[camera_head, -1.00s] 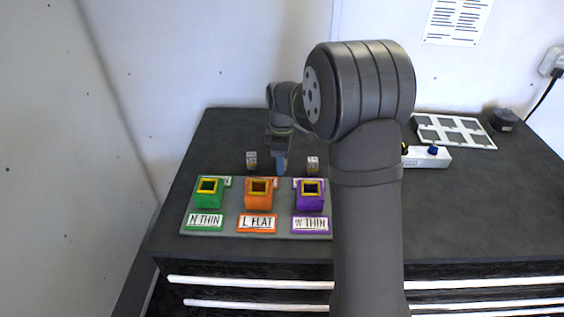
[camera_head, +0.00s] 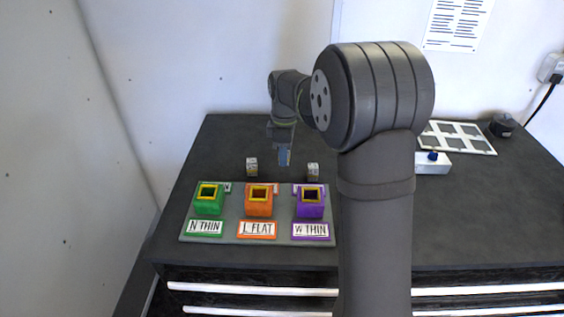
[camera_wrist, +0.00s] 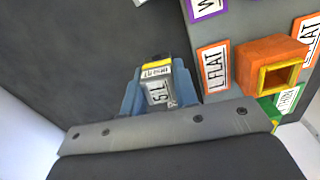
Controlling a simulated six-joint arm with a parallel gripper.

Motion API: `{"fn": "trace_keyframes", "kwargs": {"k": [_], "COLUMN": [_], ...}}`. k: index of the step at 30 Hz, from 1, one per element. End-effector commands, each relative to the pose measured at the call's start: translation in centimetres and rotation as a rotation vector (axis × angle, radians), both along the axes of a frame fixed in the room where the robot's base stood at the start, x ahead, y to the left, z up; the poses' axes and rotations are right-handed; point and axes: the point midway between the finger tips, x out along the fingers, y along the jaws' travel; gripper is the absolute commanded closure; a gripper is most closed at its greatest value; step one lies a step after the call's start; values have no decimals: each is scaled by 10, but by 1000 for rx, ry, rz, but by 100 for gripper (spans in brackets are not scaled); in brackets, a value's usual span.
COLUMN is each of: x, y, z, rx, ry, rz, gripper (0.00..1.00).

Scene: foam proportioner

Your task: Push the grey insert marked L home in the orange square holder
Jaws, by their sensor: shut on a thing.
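The orange square holder (camera_head: 259,206) stands in the middle of a grey board, with a yellow-rimmed opening on top and an "L FLAT" label (camera_head: 257,230) in front. It also shows at the right of the wrist view (camera_wrist: 262,52). My gripper (camera_head: 285,156) is behind and above the holder, apart from it. In the wrist view, its blue fingers (camera_wrist: 155,92) are shut on the grey insert marked L (camera_wrist: 158,93), which has a yellow band at its far end. The insert's lower part is hidden by the gripper. The holder's opening looks empty.
A green holder (camera_head: 208,205) and a purple holder (camera_head: 310,208) flank the orange one. Two small blocks (camera_head: 252,167) (camera_head: 313,171) stand behind the board, on either side of my gripper. A white box with a blue knob (camera_head: 433,162) and a white-framed tray (camera_head: 458,138) lie right.

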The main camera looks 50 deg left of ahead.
Motion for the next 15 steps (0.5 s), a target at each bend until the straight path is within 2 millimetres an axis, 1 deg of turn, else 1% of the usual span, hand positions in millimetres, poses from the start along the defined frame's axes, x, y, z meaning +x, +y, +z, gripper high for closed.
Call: {"fn": "trace_keyframes", "kwargs": {"k": [1, 6, 12, 15], "x": [7, 25, 41, 46], "y": [-13, -49, -81, -90], "z": [7, 31, 52, 58], "rx": [-1, -1, -1, -1], "ry": [0, -1, 0, 0], "rz": [-6, -7, -5, -4], "gripper": [98, 98, 98, 98]}}
